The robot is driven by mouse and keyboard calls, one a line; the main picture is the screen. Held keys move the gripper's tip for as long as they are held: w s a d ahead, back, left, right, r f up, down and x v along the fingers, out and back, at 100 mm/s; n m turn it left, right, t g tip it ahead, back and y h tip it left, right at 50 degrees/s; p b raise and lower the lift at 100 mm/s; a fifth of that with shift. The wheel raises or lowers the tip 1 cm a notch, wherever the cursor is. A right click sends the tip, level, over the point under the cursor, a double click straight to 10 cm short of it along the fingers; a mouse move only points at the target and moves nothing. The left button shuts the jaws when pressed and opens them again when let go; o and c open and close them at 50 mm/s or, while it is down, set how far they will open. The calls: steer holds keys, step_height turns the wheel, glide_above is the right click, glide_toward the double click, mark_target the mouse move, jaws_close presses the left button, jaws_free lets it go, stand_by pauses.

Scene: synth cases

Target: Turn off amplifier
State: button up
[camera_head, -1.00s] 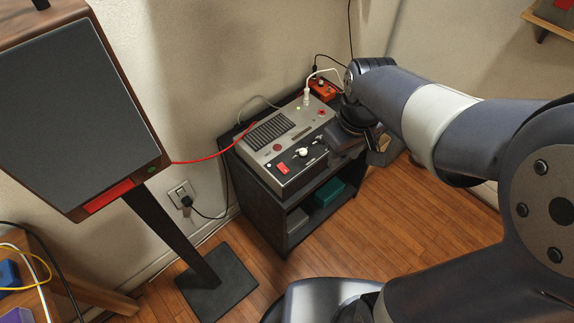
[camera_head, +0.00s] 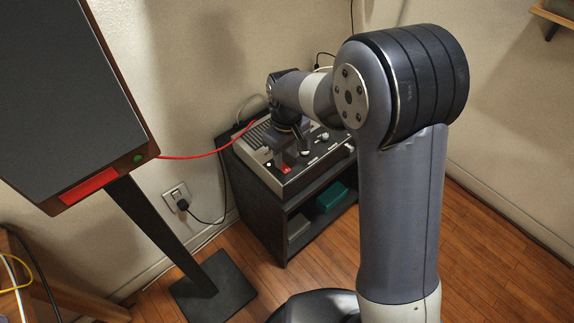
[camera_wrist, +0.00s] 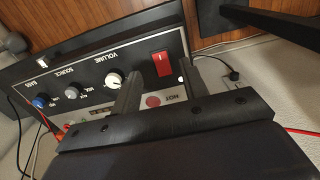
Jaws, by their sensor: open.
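The amplifier (camera_head: 258,164) is a grey metal box with a dark front panel, on a black stand. Its red rocker switch (camera_head: 286,170) shows just below my gripper (camera_head: 290,152) in the head view. In the wrist view the panel is upside down, with the red switch (camera_wrist: 161,64), marked with a small white line, beside the volume knob (camera_wrist: 114,79). A small white light (camera_wrist: 181,78) sits next to the switch. My gripper (camera_wrist: 162,80) is open and empty, its fingers on either side of the switch in this view. I cannot tell whether they touch the panel.
A wall socket (camera_head: 177,194) holds a black plug. A teal box (camera_head: 331,197) lies on the shelf below.

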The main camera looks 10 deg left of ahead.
mark_target(287, 170)
steer(key=shift+f, duration=2.2)
steer(key=shift+c, duration=0.2)
